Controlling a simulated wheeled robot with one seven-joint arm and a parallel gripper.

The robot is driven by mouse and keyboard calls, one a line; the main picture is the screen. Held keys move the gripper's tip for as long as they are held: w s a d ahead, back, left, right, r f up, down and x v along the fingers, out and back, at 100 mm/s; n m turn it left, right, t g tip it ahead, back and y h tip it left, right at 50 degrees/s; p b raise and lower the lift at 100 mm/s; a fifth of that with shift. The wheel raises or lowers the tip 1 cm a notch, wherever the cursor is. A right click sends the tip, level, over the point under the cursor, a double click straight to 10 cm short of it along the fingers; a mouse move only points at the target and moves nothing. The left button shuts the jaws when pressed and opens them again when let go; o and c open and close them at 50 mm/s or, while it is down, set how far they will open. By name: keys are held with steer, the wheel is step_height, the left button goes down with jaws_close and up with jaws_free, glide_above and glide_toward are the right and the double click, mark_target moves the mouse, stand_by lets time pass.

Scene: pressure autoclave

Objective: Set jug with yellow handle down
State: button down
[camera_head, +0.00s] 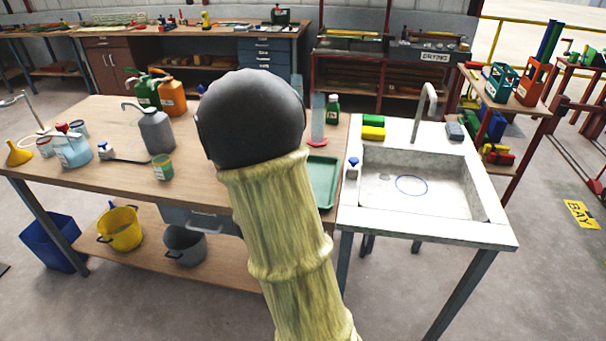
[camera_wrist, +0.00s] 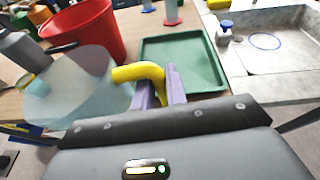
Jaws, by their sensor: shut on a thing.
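The jug (camera_wrist: 72,92) has a clear, pale blue body and a yellow handle (camera_wrist: 138,72). In the wrist view my gripper (camera_wrist: 163,88) is shut on the handle with its two purple fingers. The jug is at the left of the fingers, in front of a red bucket (camera_wrist: 88,28) and left of a green tray (camera_wrist: 207,82). I cannot tell whether its base touches the wooden table (camera_head: 75,175). In the head view my arm hides the gripper and the jug.
A grey can (camera_head: 157,132), a green cup (camera_head: 162,167) and a yellow funnel (camera_head: 18,153) stand on the table's left part. The green tray also shows in the head view (camera_head: 325,180). A sink (camera_head: 420,190) stands at the right.

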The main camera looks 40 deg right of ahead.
steer(key=w+a+f+n+y, duration=0.1)
steer(key=a+f, duration=0.2)
steer(key=w+a+f+n+t+y+b, duration=0.1)
steer(key=w+a+f, duration=0.1)
steer(key=f, duration=0.2)
steer(key=w+a+f+t+b, duration=0.1)
steer(key=w+a+f, duration=0.1)
steer(key=a+f, duration=0.1)
steer(key=shift+a+f+n+y, duration=0.2)
steer(key=shift+a+n+y, duration=0.15)
steer(key=shift+n+y, duration=0.05)
steer(key=w+a+f+n+t+y+b, duration=0.1)
steer(key=a+f+n+t+y+b, duration=0.1)
steer(key=a+f, duration=1)
steer(key=shift+n+y, duration=0.6)
steer(key=shift+y, duration=0.2)
steer(key=shift+w+a+f, duration=0.1)
steer(key=shift+w, duration=0.05)
